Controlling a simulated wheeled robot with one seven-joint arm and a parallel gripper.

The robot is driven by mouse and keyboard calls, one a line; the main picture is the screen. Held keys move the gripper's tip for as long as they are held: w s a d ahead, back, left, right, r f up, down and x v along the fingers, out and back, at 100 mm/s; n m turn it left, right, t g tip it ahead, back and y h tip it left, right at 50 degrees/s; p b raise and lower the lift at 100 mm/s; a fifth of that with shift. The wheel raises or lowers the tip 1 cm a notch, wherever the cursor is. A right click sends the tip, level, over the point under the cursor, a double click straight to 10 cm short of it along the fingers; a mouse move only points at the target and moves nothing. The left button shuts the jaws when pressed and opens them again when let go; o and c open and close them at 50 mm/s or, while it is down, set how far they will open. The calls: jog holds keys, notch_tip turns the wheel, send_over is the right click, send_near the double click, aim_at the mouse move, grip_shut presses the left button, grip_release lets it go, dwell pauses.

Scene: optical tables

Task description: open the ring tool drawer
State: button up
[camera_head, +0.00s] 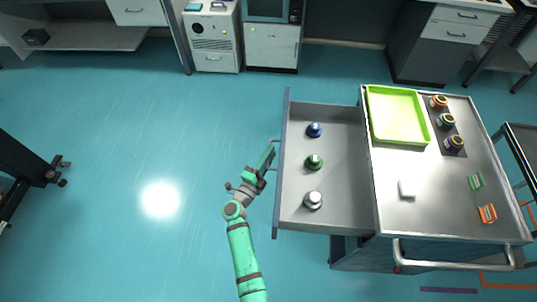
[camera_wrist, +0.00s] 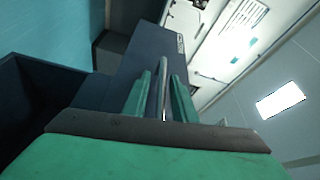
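The drawer (camera_head: 340,180) stands pulled out to the left from the grey tool cart (camera_head: 412,205). Its inside shows a blue-topped piece (camera_head: 314,130), a green-topped piece (camera_head: 314,162) and a white-topped piece (camera_head: 313,200), standing in a row. My gripper (camera_head: 268,155) is at the handle on the outer side of the drawer front (camera_head: 283,165). In the wrist view the handle bar (camera_wrist: 163,88) runs between the two green fingers, which look closed on it; the exact contact is hard to see.
On the cart top are a lime-green tray (camera_head: 399,142), several ring-like pieces on a dark mat (camera_head: 443,129), a white block (camera_head: 407,189) and small green and orange racks. A push rail (camera_head: 455,257) is at the cart's near end. The floor left of the drawer is clear.

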jog(key=shift+a, duration=0.1)
jog(key=v, duration=1)
jog(key=shift+s, duration=0.3)
jog(key=shift+a, duration=0.1)
jog(key=s+r+n+y, duration=0.3)
jog(key=s+n, duration=0.4)
jog(key=s, duration=0.4)
jog(key=s+d+r+n+y, duration=0.1)
jog(key=s+r+n+y, duration=0.2)
jog(key=s, duration=0.9)
jog(key=s+d+r+n+y, duration=0.1)
jog(key=s+r+n+y, duration=0.3)
jog(key=s+n, duration=0.8)
jog(key=shift+r+g, duration=0.4)
jog(key=shift+r, duration=0.85)
jog(key=shift+s+d, duration=0.1)
jog(key=shift+d, duration=0.05)
